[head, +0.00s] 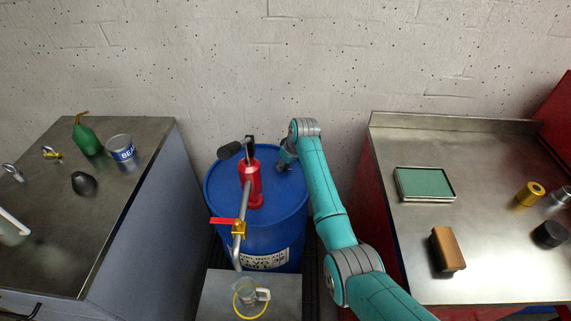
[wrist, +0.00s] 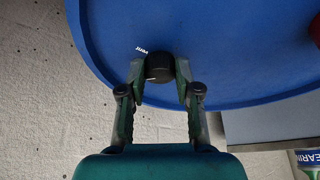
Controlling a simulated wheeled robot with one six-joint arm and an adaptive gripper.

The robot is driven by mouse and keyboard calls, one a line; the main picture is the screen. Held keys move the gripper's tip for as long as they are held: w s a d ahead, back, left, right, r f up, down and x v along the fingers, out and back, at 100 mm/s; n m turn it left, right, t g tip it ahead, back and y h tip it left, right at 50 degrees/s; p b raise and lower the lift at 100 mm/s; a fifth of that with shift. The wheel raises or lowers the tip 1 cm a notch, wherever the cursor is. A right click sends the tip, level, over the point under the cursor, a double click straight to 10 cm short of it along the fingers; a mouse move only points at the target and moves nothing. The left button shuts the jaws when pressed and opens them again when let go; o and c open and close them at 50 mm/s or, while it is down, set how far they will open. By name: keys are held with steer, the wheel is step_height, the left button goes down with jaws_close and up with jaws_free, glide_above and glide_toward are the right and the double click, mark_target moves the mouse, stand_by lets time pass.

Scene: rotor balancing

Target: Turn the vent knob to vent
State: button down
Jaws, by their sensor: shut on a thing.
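The black vent knob (wrist: 159,67) sits on the blue drum lid (wrist: 220,45), near the lid's edge, in the wrist view. A white marking that seems to read "vent" (wrist: 142,50) is on the lid just beyond the knob, to its upper left. My gripper (wrist: 160,82) is shut on the knob, with one finger on each side of it. In the head view my gripper (head: 286,158) reaches down to the right rear of the drum lid (head: 285,195), and the knob is hidden there. I cannot tell which way the knob points.
A red hand pump (head: 251,185) with a spout and red-handled valve (head: 225,221) stands on the lid, left of my gripper. A glass jug (head: 246,291) stands below the spout. Benches with loose objects flank the drum. The wall is close behind.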

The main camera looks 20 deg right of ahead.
steer(key=m, duration=0.2)
steer(key=m+h, duration=0.2)
steer(key=m, duration=0.1)
steer(key=shift+a+m, duration=0.25)
steer(key=shift+m, duration=0.05)
steer(key=m+h, duration=0.1)
steer(key=m, duration=0.3)
steer(key=shift+m+h, duration=0.3)
steer(key=shift+h, duration=0.1)
steer(key=c, duration=0.8)
jaws_free()
steer(key=v, duration=1.2)
steer(key=shift+w+a, duration=0.2)
steer(key=shift+a, duration=0.05)
